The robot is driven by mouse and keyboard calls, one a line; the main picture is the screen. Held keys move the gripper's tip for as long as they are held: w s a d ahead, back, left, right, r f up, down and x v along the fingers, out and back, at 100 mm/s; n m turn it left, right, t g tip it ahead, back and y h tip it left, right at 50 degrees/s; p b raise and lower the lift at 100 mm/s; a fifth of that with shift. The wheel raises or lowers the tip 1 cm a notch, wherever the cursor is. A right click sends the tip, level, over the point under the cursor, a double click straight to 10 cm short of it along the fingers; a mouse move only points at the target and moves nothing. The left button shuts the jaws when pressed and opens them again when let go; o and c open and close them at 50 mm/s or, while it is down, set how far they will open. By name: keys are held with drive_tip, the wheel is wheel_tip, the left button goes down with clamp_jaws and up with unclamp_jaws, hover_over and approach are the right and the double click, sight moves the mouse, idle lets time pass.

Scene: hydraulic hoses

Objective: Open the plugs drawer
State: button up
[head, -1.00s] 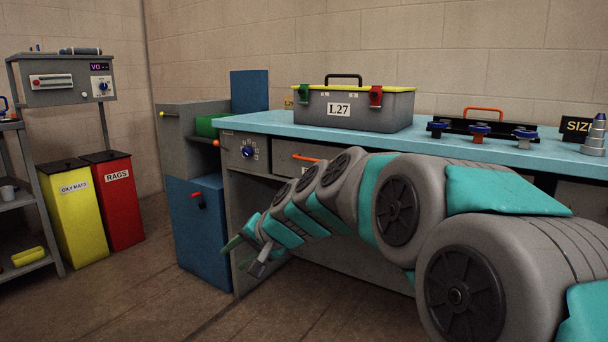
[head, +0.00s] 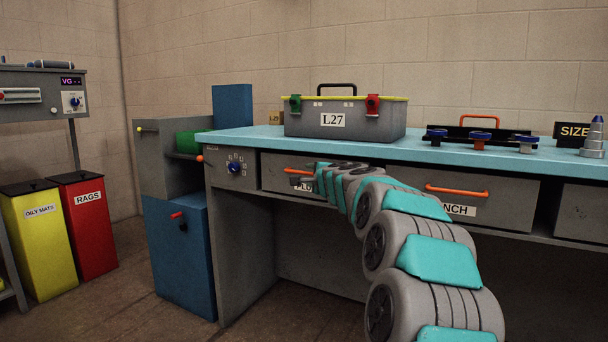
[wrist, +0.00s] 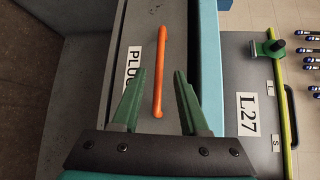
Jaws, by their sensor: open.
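The plugs drawer (head: 275,177) is a grey front under the blue bench top, with an orange bar handle (head: 298,171). It looks shut, and my arm partly covers its label. In the wrist view the drawer front shows a partly hidden "PLUG" label (wrist: 134,69) and the orange handle (wrist: 160,72). My gripper (wrist: 156,75) is open, its two green fingers on either side of the handle's near end in the picture. I cannot tell whether they touch it. In the head view my gripper (head: 304,178) is at the drawer front, beside the handle.
Another drawer with an orange handle (head: 456,191) is to the right, partly behind my arm. The L27 case (head: 380,124) stands on the bench top (head: 240,142) above. A dial (head: 234,168) is left of the drawer. A blue cabinet (head: 175,255) stands at the left.

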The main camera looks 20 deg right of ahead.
sight(306, 174)
drive_tip(key=w, duration=0.3)
drive_tip(key=w+f+p, duration=0.1)
drive_tip(key=shift+w+d, duration=0.35)
drive_tip(key=shift+w, duration=0.45)
clamp_jaws()
idle(0.9)
